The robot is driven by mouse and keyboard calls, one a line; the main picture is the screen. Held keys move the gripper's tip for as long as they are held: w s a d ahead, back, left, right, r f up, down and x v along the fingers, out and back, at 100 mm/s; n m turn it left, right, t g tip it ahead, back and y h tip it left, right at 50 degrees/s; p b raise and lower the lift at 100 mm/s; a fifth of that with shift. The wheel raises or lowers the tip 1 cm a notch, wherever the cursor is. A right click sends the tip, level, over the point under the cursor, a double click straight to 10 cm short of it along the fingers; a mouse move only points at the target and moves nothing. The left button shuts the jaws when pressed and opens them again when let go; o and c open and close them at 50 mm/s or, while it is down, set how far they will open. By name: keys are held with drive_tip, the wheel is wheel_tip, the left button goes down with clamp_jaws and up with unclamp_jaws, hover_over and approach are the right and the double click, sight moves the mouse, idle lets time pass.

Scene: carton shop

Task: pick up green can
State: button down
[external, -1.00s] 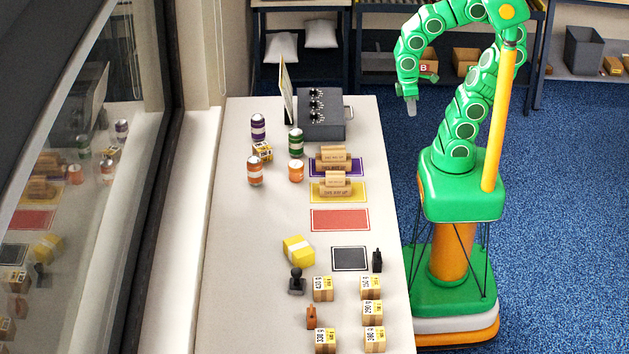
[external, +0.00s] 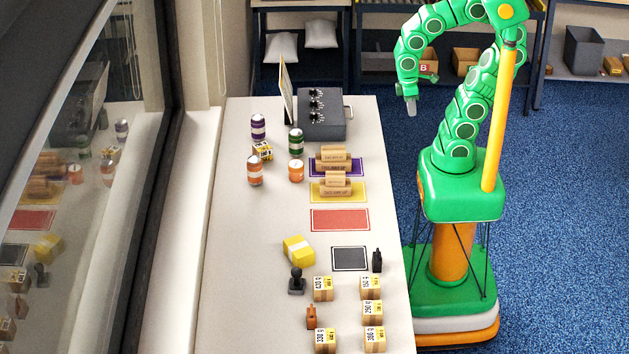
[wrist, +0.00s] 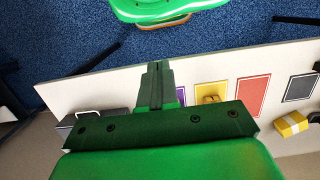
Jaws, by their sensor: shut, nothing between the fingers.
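The green can (external: 296,143), dark green with a white band, stands upright on the table in the external view. It is just left of the purple mat and in front of the grey box with knobs. My gripper (external: 411,108) hangs beyond the table's right edge, well to the right of the can and apart from it. In the wrist view my gripper (wrist: 158,68) has its two fingers together with nothing between them. The green can is not visible in the wrist view.
The grey box (external: 322,116) is behind. Wooden blocks (external: 333,158) sit on the mats. The table's left strip is clear.

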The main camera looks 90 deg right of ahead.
drive_tip(key=shift+c, duration=1.2)
unclamp_jaws()
